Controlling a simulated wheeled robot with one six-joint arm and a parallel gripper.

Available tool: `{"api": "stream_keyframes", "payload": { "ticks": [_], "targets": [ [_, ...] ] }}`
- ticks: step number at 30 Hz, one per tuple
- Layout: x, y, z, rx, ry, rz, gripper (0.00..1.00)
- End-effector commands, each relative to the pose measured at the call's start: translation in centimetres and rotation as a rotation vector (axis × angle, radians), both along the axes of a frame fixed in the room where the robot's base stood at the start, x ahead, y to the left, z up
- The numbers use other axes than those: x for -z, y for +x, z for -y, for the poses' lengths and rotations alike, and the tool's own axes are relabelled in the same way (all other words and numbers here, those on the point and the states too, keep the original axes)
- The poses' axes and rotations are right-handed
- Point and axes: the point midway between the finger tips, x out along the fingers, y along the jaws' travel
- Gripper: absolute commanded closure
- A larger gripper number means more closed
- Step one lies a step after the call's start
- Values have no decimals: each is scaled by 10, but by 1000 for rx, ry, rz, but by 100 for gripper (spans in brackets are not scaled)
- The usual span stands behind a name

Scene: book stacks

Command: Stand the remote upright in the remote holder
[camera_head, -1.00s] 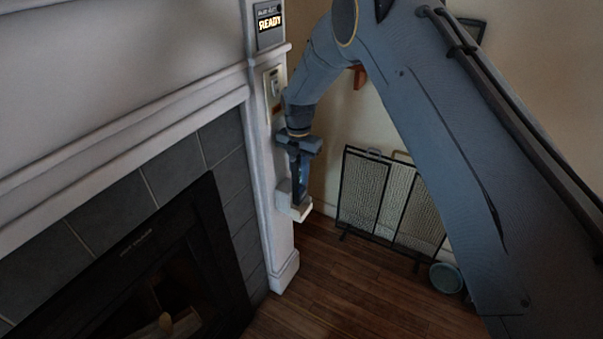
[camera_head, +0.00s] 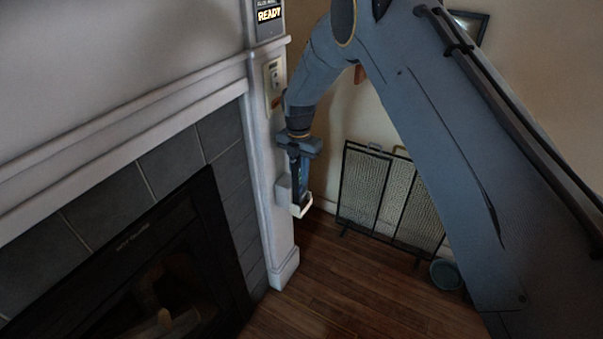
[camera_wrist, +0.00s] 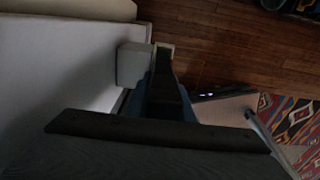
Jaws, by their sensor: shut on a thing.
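The remote (camera_head: 298,184) is a slim dark thing, close to upright, below my gripper. The remote holder (camera_head: 305,207) is a small pale bracket on the white fireplace post. The remote's lower end is at the holder; I cannot tell how deep it sits inside. My gripper (camera_head: 300,158) is shut on the remote's upper part, above the holder. In the wrist view the remote (camera_wrist: 166,88) points away from the gripper toward the pale holder (camera_wrist: 131,65), partly hiding it. Its lower end is hard to make out in the dark.
The white post (camera_head: 262,190) and tiled fireplace (camera_head: 150,180) stand close on the left. A switch plate (camera_head: 273,84) is above the holder. A black-framed fire screen (camera_head: 385,195) and a small round bowl (camera_head: 446,274) are to the right. The wooden floor (camera_head: 330,285) below is clear.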

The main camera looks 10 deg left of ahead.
Motion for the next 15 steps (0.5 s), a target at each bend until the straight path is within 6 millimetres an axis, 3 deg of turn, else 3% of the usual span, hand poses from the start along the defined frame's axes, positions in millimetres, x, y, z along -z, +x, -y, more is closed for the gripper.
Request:
{"api": "stream_keyframes", "payload": {
  "ticks": [5,6,10,15],
  "targets": [
    [4,0,0,0,0,0,100],
    [5,0,0,0,0,0,78],
    [4,0,0,0,0,0,58],
    [4,0,-1,0,0,0,58]
  ]
}}
